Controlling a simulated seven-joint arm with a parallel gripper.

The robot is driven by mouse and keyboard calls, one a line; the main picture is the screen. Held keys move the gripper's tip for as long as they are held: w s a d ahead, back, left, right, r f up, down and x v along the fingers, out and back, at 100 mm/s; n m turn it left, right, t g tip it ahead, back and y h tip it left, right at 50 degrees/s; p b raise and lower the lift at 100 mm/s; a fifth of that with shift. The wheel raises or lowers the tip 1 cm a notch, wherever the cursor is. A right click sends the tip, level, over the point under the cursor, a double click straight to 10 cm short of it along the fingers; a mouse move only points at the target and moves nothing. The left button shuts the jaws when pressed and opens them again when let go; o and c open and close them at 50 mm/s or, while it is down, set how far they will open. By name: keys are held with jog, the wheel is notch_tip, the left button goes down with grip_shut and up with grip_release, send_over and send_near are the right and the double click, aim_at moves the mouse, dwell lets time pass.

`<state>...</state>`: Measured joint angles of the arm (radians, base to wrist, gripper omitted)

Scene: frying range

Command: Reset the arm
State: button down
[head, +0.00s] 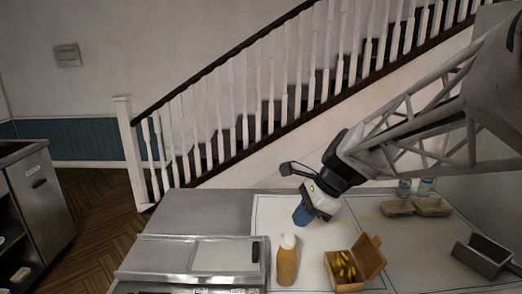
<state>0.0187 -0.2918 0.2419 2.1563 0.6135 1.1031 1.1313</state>
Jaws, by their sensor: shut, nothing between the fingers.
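My gripper (303,214) is in the middle of the head view, at the end of my arm, which reaches in from the upper right. It points down and to the left above the work surface. The blue part at its tip is small in the picture. The fingers are shut and hold nothing. It is behind an orange bottle (287,264) with a pale top and to the left of an open cardboard box (346,284) with yellow food inside. I cannot tell its exact height above the surface.
A metal appliance (140,257) with a flat lid is at the front left. Two cardboard trays (431,206) and small clear containers (404,187) stand at the back right. A grey metal bin (482,255) is at the far right. The grey counter (195,212) at the back left is clear.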

jog(key=s+d+f+n+t+h, duration=0.1)
jog(key=s+d+n+h, duration=0.2)
jog(key=s+n, duration=0.5)
jog(key=s+d+f+n+t+h, duration=0.1)
jog(key=s+d+n+h, duration=0.2)
jog(key=s+d+n, duration=0.2)
jog(key=s+n, duration=0.3)
jog(key=s, duration=0.4)
jog(key=shift+s+d, duration=0.3)
jog(key=shift+w, duration=0.15)
jog(key=w+d+f+m+g+y, duration=0.1)
jog(key=w+m+y, duration=0.5)
jog(key=w+m, duration=1.2)
jog(key=shift+w+f+g+y, duration=0.3)
jog(key=shift+w+f+g, duration=0.35)
jog(key=shift+w, duration=1.45)
jog(key=shift+f, duration=0.3)
